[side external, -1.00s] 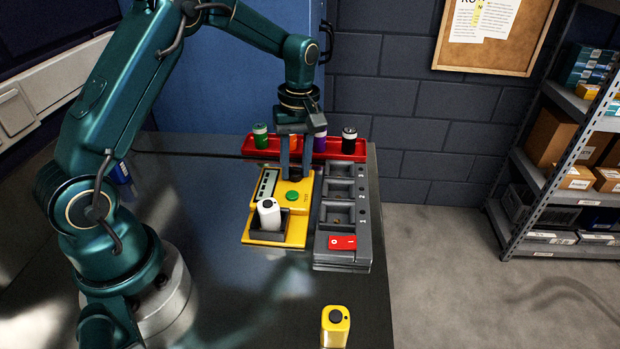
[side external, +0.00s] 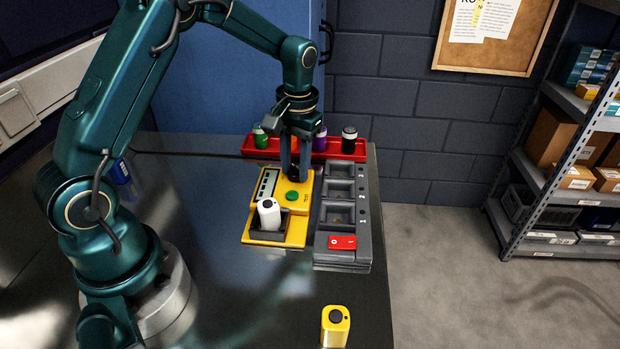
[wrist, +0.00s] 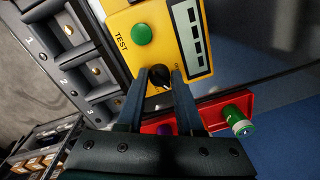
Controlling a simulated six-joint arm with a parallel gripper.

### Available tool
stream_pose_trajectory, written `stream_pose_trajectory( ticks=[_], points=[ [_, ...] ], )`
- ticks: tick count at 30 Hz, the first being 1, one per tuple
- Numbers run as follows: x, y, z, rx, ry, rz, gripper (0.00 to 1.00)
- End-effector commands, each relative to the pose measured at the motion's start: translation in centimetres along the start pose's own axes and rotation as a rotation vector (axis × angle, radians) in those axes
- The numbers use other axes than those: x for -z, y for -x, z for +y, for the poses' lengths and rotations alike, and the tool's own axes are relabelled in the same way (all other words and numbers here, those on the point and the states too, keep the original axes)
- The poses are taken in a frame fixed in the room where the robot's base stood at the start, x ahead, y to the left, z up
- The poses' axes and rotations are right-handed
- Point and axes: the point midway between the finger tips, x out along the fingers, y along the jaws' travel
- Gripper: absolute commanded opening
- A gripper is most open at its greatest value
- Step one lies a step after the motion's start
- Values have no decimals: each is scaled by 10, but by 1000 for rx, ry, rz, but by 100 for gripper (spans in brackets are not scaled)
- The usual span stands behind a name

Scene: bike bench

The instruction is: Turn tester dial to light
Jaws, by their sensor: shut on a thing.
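The yellow tester (side external: 307,186) lies on the dark bench, with a green button (side external: 292,196) and a display strip with several dark segments (wrist: 191,38). A white cell (side external: 269,215) stands in the tester's dark holder. In the side view the fingers mostly hide the dial. I cannot read any dial labels.
A grey tray (side external: 318,244) with numbered compartments and a red switch (side external: 342,242) stands right of the tester. A red rack (side external: 361,152) holds several coloured cells behind. A yellow cell (side external: 335,328) stands at the front. The front bench is otherwise mostly clear.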

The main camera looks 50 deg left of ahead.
Motion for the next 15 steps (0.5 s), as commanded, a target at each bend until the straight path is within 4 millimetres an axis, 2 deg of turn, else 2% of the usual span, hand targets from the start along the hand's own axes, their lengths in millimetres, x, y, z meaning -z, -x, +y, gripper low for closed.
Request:
stream_pose_trajectory(
  ticks=[15],
  points=[
    [1,2,3,-7,-76,12,0]
  ],
)
